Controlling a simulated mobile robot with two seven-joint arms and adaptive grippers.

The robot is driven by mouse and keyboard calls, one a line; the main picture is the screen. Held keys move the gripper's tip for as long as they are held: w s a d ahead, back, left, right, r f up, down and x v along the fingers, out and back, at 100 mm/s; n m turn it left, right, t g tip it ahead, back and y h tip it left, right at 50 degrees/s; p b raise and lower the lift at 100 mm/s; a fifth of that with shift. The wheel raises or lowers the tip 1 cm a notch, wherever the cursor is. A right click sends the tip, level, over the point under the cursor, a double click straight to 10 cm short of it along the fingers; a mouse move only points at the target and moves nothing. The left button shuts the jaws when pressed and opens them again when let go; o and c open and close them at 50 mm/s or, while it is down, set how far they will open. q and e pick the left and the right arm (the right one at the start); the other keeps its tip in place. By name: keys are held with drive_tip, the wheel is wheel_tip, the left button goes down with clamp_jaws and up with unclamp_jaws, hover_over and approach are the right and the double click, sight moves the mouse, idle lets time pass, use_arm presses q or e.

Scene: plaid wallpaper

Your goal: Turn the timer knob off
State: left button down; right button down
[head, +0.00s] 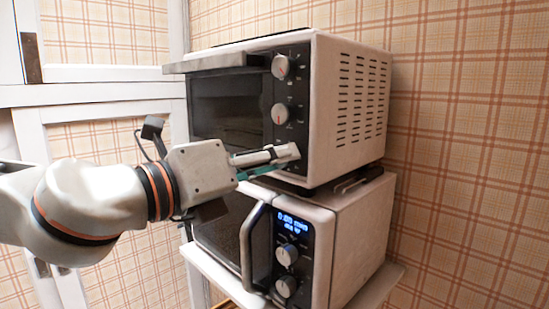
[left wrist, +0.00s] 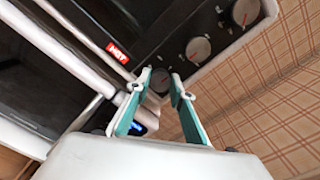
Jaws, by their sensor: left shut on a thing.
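The toaster oven (head: 345,110) stands on top of a microwave (head: 345,235). Two of its round knobs show in the head view, an upper knob (head: 281,67) and a middle knob (head: 280,113), each with a red mark. My left gripper (head: 280,157) is at the bottom of the oven's control panel and hides the lowest knob there. In the left wrist view, the lowest knob (left wrist: 160,80) sits between the two teal-padded fingers, and the gripper is shut on it. The middle knob (left wrist: 198,50) and upper knob (left wrist: 246,12) are clear of the fingers. No knob lettering is readable.
The microwave's handle (head: 253,245), lit blue display (head: 292,221) and knobs are just below the gripper. The oven door handle (head: 217,62) sticks out at upper left. A red HOT label (left wrist: 118,53) shows in the left wrist view. Plaid wall is at right.

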sight(290, 91)
use_arm(q)
drive_tip(key=c, duration=1.8)
unclamp_jaws()
wheel_tip(290, 91, up, 10)
